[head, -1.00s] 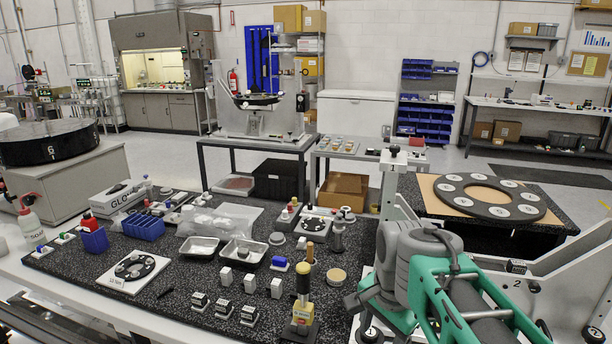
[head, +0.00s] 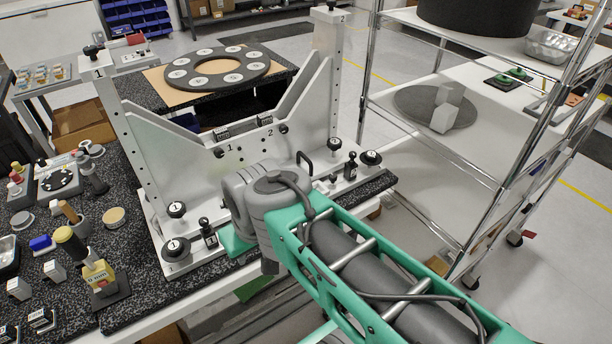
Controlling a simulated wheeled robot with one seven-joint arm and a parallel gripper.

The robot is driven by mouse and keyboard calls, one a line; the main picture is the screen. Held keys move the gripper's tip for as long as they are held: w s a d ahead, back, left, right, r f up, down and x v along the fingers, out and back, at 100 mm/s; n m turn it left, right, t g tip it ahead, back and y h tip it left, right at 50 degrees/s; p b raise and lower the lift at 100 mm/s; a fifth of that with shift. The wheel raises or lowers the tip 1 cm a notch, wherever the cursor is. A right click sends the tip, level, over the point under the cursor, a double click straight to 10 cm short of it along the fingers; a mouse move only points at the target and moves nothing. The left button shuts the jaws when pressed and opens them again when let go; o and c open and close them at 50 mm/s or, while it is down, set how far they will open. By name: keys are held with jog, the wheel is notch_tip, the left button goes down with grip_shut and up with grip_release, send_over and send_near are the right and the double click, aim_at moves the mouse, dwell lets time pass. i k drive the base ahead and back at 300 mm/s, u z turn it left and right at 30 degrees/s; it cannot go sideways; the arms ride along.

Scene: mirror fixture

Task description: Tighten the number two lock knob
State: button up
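The mirror fixture (head: 190,140) is a pale metal frame with two uprights, marked 1 at left and 2 at right. Two black knobs with white caps marked 1, an upper knob (head: 176,209) and a lower knob (head: 175,245), stand at its left end. At the right end are a black round knob (head: 371,158), whose cap number I cannot read, and a smaller black knob (head: 333,145). A small black toggle-like clamp (head: 350,165) stands between them. My green and grey arm reaches in front of the fixture's middle. My gripper is hidden, and nothing shows it touching a knob.
A dark ring with white discs (head: 218,68) lies on a table behind the fixture. A chrome-post shelf cart (head: 480,190) stands at right. A yellow-topped tool (head: 85,255) and small blocks crowd the bench at left. Floor shows between bench and cart.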

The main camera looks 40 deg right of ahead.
aim_at(371, 158)
jog(key=z, duration=0.55)
jog(key=k, duration=1.1)
jog(key=z, duration=1.6)
jog(key=i, duration=0.9)
jog(key=u, duration=0.95)
jog(key=i, duration=0.55)
jog(key=u, duration=0.55)
